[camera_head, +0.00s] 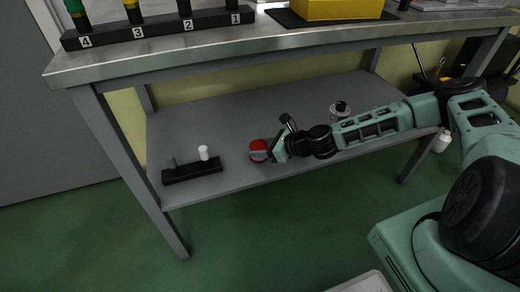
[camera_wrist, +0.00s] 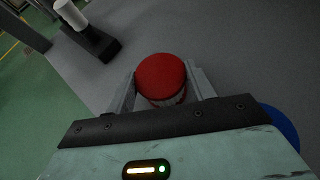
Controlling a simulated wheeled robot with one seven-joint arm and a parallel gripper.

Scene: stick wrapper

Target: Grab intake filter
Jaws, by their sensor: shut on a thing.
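A red round-topped thing (camera_head: 259,146), which may be the intake filter, is at the lower shelf's front part. In the wrist view the red thing (camera_wrist: 161,78) sits between the two grey fingers of my gripper (camera_wrist: 164,88), one on each side. My gripper (camera_head: 265,150) is shut on it, coming from the right. Its lower part is mostly hidden by the fingers and the gripper body. I cannot tell whether it touches the shelf.
The lower shelf (camera_head: 230,120) is grey and mostly clear. A black holder (camera_head: 192,172) with a white cylinder (camera_head: 203,153) stands left of my gripper. A blue thing (camera_wrist: 283,125) shows partly beside my gripper. The table top (camera_head: 200,50) lies above; a table leg (camera_head: 140,165) stands front left.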

